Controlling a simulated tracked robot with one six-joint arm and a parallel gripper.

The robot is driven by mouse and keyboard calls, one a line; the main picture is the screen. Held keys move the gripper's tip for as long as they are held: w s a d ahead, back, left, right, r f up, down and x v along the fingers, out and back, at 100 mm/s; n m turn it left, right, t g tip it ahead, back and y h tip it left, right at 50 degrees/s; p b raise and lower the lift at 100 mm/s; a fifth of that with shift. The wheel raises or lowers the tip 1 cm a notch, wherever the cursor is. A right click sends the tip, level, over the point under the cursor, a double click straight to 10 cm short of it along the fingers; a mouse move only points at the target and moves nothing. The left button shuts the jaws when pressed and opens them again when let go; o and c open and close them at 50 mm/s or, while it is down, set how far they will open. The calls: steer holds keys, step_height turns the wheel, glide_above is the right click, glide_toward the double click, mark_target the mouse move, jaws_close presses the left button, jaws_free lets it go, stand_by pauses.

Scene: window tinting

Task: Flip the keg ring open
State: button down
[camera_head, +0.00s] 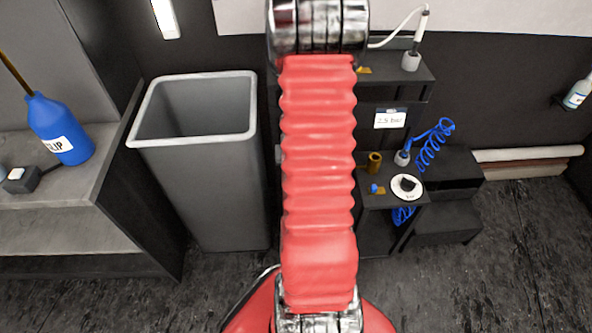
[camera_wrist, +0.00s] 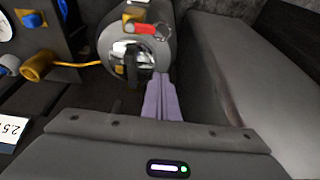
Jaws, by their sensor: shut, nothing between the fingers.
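On that end are a shiny metal fitting (camera_wrist: 133,52), a small red piece (camera_wrist: 146,28) and yellow parts (camera_wrist: 131,14). I cannot tell for certain which part is the ring. My gripper (camera_wrist: 160,77) shows as pale purple fingers, shut and empty, tips close to the lower edge of the keg's end; I cannot tell if they touch it. In the head view my red arm covers the middle, and neither the keg nor the gripper can be made out.
A yellow hose (camera_wrist: 75,64) runs left from the keg to a brass-coloured fitting (camera_wrist: 37,66). In the head view a grey bin (camera_head: 200,170) and a bench with a blue bottle (camera_head: 60,130) are left; a small black stand (camera_head: 410,195) is right.

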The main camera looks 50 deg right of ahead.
steer(key=shift+x, duration=4.25)
steer(key=shift+s+a+r, duration=0.15)
steer(key=shift+s+a, duration=1.15)
steer(key=shift+a, duration=0.2)
steer(key=shift+a, duration=0.3)
steer(key=shift+d, duration=0.25)
steer(key=shift+w+a, duration=0.1)
steer(key=shift+a, duration=0.15)
